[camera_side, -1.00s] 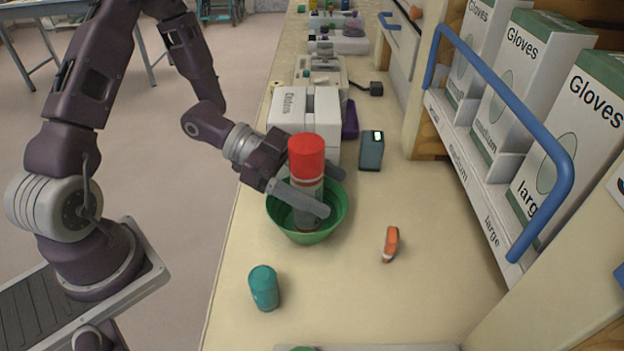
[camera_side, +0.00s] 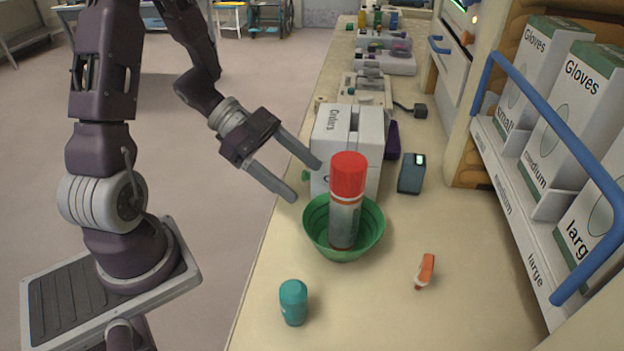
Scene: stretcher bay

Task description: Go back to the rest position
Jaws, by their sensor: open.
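My gripper (camera_side: 306,182) is open and empty. It hangs up and to the left of the green bowl (camera_side: 318,238), near the counter's left edge, with its fingers pointing toward the white box. A red-capped can (camera_side: 345,214) with a pale body stands nearly upright in the green bowl. The fingers are apart from the can and the bowl.
A white box (camera_side: 336,135) stands behind the bowl, with a dark device (camera_side: 411,173) to its right. A teal container (camera_side: 293,302) and an orange-and-white item (camera_side: 425,270) are nearer. A blue rail (camera_side: 556,118) fronts the glove boxes (camera_side: 562,118) at right.

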